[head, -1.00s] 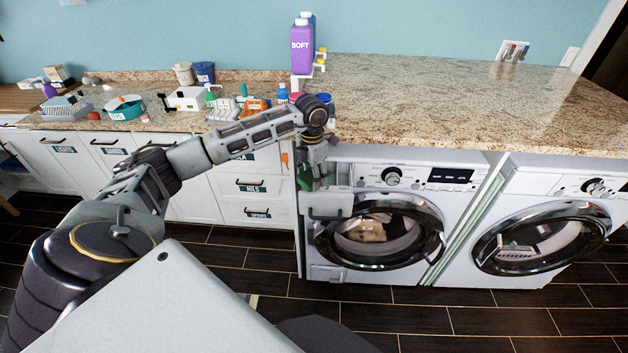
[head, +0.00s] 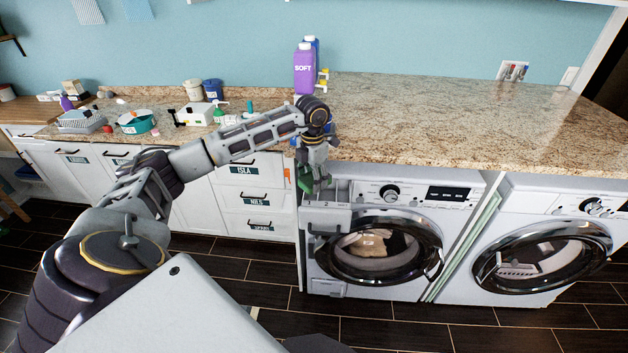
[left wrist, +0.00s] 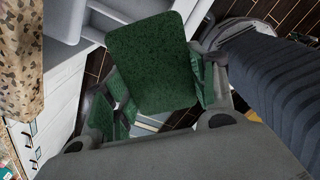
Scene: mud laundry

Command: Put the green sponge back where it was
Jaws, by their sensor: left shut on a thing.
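The green sponge (left wrist: 152,62) is held between the fingers of my left gripper (left wrist: 160,98) in the left wrist view. Its flat dark green face fills the upper middle of that view. In the head view my left gripper (head: 314,180) points down in front of the left washing machine's open detergent drawer (head: 326,218), just below the counter edge. There the sponge (head: 305,178) shows only as a small green patch, mostly hidden by the fingers. My right gripper is not in view.
The granite counter (head: 430,120) is clear to the right of the purple SOFT bottle (head: 304,70). Two front-loading washers (head: 378,245) stand below it. Several items, including a teal basin (head: 136,122) and a white box (head: 194,114), sit on the left counter.

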